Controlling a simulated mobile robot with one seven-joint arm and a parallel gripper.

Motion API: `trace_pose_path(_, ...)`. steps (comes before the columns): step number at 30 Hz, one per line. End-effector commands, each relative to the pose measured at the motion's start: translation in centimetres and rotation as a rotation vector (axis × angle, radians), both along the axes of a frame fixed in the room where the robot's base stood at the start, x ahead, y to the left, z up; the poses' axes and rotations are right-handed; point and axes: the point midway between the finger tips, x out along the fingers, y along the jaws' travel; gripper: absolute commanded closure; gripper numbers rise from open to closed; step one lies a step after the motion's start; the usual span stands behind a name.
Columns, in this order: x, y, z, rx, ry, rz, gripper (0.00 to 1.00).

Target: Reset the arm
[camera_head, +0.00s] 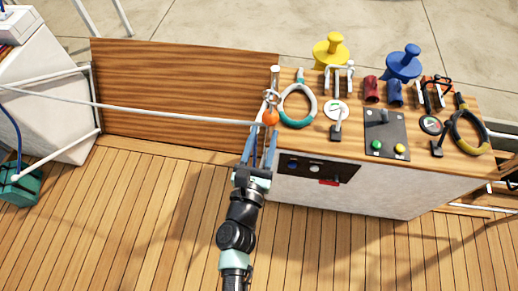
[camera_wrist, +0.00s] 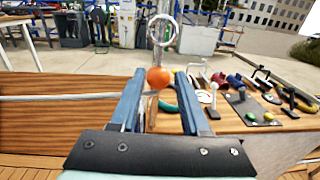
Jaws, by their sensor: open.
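My gripper (camera_head: 260,150) is at the left end of the wooden console, with its two blue fingers pointing away from me. In the wrist view the gripper (camera_wrist: 160,100) is open, its fingers apart. An orange ball (camera_head: 270,116) with a metal ring (camera_head: 270,97) above it shows just beyond the fingertips. I cannot tell whether the fingers touch the ball.
A white rail (camera_head: 150,108) runs left from the ball. The plank floor (camera_head: 130,220) is clear.

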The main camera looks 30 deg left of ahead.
Motion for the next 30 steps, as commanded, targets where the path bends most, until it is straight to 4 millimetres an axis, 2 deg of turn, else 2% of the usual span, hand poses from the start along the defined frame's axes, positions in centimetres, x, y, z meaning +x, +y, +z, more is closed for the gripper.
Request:
trace_pose_path(3,-2.0,-0.5,-0.1,-0.001,0.001,-0.001,0.54)
trace_pose_path(8,-3.5,-0.7,-0.1,-0.001,0.001,0.0,0.54)
trace_pose_path(20,-3.7,-0.8,0.6,-0.01,-0.011,0.001,0.54)
trace_pose_path(23,-2.6,-0.3,3.3,-0.074,-0.067,0.011,0.54)
trace_pose_path(25,-1.2,0.3,6.8,-0.17,-0.145,0.019,0.54)
trace_pose_path(29,1.6,1.1,16.2,-0.451,-0.349,0.005,0.54)
trace_pose_path(30,2.3,1.2,19.3,-0.555,-0.416,-0.011,0.54)
